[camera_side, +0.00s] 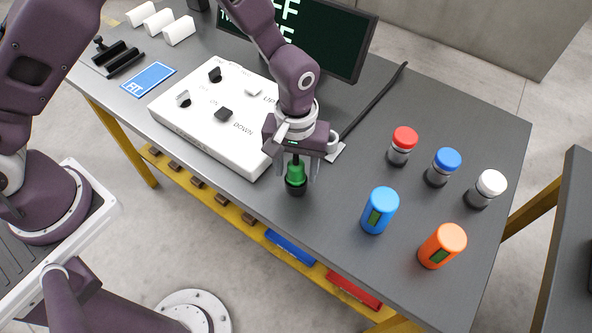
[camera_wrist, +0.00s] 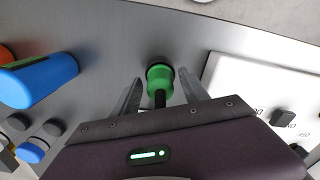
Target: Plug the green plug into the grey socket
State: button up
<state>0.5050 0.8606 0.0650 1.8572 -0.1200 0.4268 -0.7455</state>
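The green plug (camera_side: 295,173) stands upright on the grey table, with a black base at its foot and a dark stem on top. My gripper (camera_side: 297,170) is directly above it, pointing down, with its fingers on either side. In the wrist view the green plug (camera_wrist: 160,80) lies between the two fingers of my gripper (camera_wrist: 161,88), with a visible gap on each side. The gripper looks open. A light grey square piece (camera_side: 335,153) with a rounded part lies just right of my gripper; I cannot tell whether it is the grey socket. My gripper partly hides it.
A white control box (camera_side: 215,118) with switches is close on the left. Blue (camera_side: 380,211) and orange (camera_side: 442,246) cylinders and several capped jars stand right. A dark screen (camera_side: 335,40) is at the back.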

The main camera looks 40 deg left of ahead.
grip_shut()
notch_tip(320, 180, up, 9)
jog(key=shift+w+r, duration=0.1)
jog(key=w+r, duration=0.1)
jog(key=w, duration=1.1)
jog(key=shift+w+r, duration=0.3)
jog(key=shift+w, duration=0.1)
